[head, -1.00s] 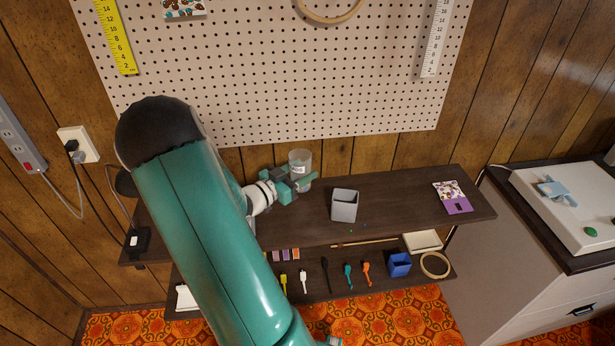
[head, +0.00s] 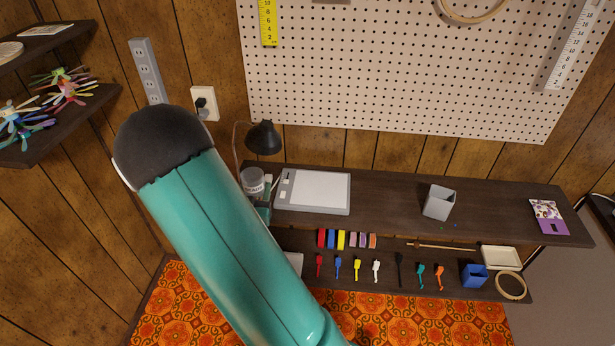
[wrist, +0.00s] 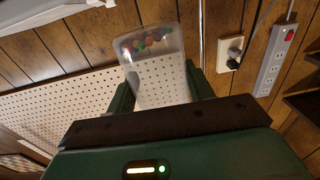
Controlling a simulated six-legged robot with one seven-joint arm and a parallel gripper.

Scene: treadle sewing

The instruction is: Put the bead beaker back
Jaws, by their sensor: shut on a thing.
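In the head view only a little of my gripper (head: 264,208) shows past my arm. The beaker's lower part is hidden there, so I cannot tell whether it touches the shelf.
The dark upper shelf (head: 390,207) holds a grey-framed tablet (head: 312,192) just right of the beaker. A black lamp (head: 263,138) rises close behind. A wall socket (head: 204,103) is above left.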

